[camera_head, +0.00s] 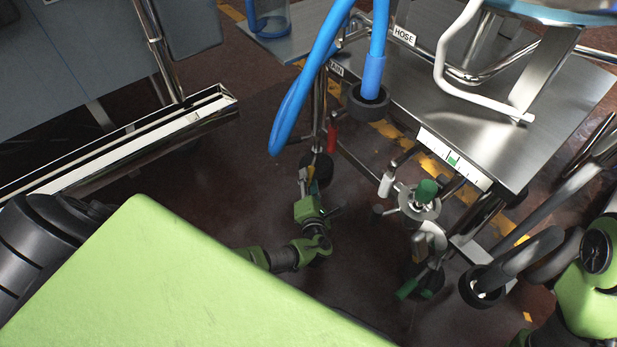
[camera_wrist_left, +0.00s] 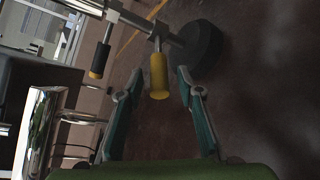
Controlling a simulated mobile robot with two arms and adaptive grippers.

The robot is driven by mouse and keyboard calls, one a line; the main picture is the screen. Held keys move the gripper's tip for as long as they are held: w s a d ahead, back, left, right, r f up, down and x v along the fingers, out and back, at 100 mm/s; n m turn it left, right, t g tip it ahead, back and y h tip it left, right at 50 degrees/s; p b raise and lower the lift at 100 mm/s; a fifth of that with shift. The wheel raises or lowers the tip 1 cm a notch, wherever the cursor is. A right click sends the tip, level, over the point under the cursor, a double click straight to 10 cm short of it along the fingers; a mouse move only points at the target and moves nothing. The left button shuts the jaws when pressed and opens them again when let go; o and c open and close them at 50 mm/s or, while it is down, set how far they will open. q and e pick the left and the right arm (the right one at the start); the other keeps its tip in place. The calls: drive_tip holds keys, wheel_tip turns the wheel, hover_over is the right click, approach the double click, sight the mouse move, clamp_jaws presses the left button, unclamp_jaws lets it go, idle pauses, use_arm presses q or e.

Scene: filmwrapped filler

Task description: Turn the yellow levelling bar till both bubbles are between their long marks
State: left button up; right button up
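The yellow levelling bar (camera_wrist_left: 158,76) shows in the left wrist view as a short yellow cylinder end, beside a dark wheel. In the head view a bit of its yellow (camera_head: 313,186) shows at my left gripper (camera_head: 307,180). In the left wrist view my left gripper (camera_wrist_left: 159,84) is open, its two fingers apart on either side of the bar's end. I see no clear contact. A white marked strip with a green vial (camera_head: 453,160) is on the trolley's edge; its bubble is too small to read. I cannot make out a second bubble.
The steel trolley (camera_head: 480,110) stands on wheels at the right, with blue hoses (camera_head: 310,85) hanging by it. A red handle (camera_head: 332,137) and a black handle with a yellow band (camera_wrist_left: 100,60) are near the bar. A chrome rail (camera_head: 120,150) lies left.

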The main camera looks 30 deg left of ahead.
use_arm(q)
drive_tip(key=shift+v, duration=2.7)
